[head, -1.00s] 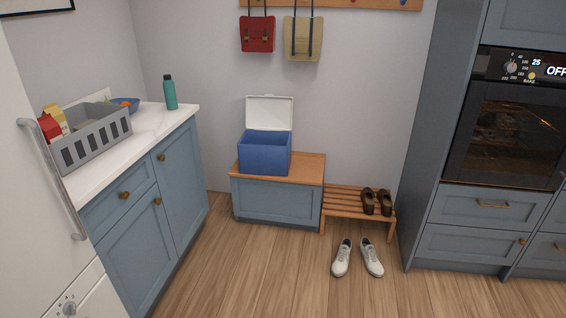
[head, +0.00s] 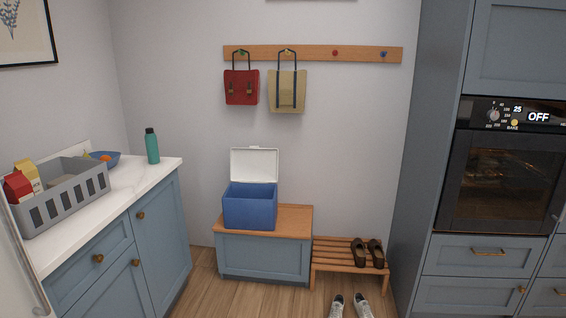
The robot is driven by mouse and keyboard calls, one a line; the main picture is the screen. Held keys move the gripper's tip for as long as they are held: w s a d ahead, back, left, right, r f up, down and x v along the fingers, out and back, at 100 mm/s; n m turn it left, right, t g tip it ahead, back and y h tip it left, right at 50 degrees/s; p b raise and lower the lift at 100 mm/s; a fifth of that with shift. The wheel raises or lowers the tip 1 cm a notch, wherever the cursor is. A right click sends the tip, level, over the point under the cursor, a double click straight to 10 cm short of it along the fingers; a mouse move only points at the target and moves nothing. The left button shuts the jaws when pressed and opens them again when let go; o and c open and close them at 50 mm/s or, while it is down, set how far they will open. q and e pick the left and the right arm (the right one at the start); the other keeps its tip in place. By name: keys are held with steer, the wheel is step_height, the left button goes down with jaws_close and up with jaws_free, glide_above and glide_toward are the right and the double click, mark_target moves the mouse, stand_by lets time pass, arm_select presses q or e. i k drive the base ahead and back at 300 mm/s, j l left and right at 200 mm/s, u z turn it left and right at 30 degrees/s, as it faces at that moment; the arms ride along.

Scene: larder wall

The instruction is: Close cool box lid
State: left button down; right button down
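The blue cool box (head: 249,206) stands on the wooden top of a low blue bench cabinet against the back wall. Its white lid (head: 254,165) is open and stands upright at the back of the box. The inside of the box is mostly hidden by its front wall. Neither of my grippers shows in the head view.
The bench cabinet (head: 262,256) has a slatted shoe rack (head: 335,262) to its right, with brown shoes on it and white shoes on the floor. A counter (head: 120,205) at left holds a grey crate (head: 62,198) and a green bottle (head: 152,146). An oven (head: 497,180) is at right.

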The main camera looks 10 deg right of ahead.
mark_target(253, 164)
steer(key=i+z, duration=0.1)
steer(key=i, duration=3.65)
